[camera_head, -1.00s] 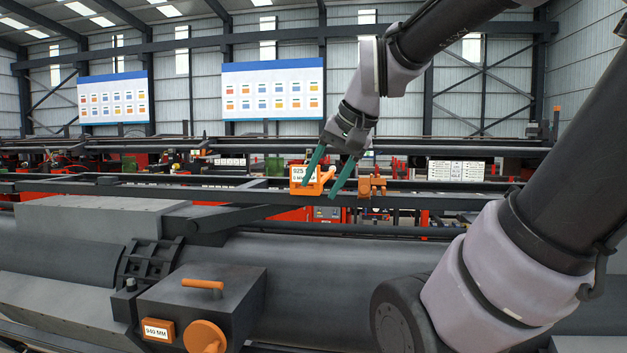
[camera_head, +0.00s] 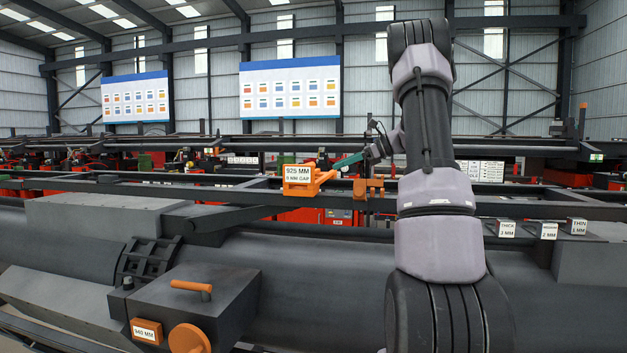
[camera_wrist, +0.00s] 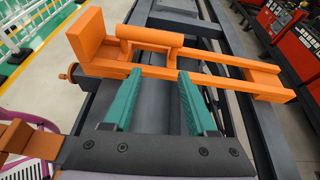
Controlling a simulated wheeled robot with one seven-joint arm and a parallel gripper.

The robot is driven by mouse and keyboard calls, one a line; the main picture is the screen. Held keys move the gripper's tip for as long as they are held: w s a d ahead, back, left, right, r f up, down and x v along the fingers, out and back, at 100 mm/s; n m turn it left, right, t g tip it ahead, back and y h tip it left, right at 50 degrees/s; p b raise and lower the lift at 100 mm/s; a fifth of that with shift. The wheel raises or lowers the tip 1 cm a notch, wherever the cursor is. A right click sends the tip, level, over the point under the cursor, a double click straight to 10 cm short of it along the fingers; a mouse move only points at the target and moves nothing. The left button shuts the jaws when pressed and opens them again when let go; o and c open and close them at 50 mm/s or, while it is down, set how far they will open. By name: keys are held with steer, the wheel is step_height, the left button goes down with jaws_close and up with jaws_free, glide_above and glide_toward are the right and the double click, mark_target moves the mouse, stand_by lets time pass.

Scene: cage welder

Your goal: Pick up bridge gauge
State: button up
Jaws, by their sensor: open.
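The bridge gauge (camera_head: 298,176) is an orange piece with a white label reading 925 MM and a gap line. It rests on the dark beam in the head view. In the wrist view the orange gauge (camera_wrist: 230,80) lies across dark rails, with a round handle bar (camera_wrist: 150,36) and an upright block at its left end. My gripper (camera_wrist: 160,77) is open, its two green fingers apart and empty. The fingertips point at the gauge's near bar; whether they touch it I cannot tell.
An orange bracket (camera_head: 368,187) stands on the beam right of the gauge. A dark box (camera_head: 195,300) labelled 940 MM with orange handle and knob is in front. Small labelled blocks, THICK (camera_head: 506,229), MEDIUM (camera_head: 547,230) and THIN (camera_head: 576,227), stand at right.

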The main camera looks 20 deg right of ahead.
steer(key=shift+m+t, duration=0.3)
steer(key=shift+m, duration=0.2)
steer(key=x, duration=0.3)
steer(key=w+d+x, duration=0.1)
steer(key=x, duration=0.6)
steer(key=shift+w+d+f, duration=0.1)
steer(key=shift+w+f, duration=0.25)
jaws_close()
steer(key=shift+r, duration=0.1)
stand_by(0.6)
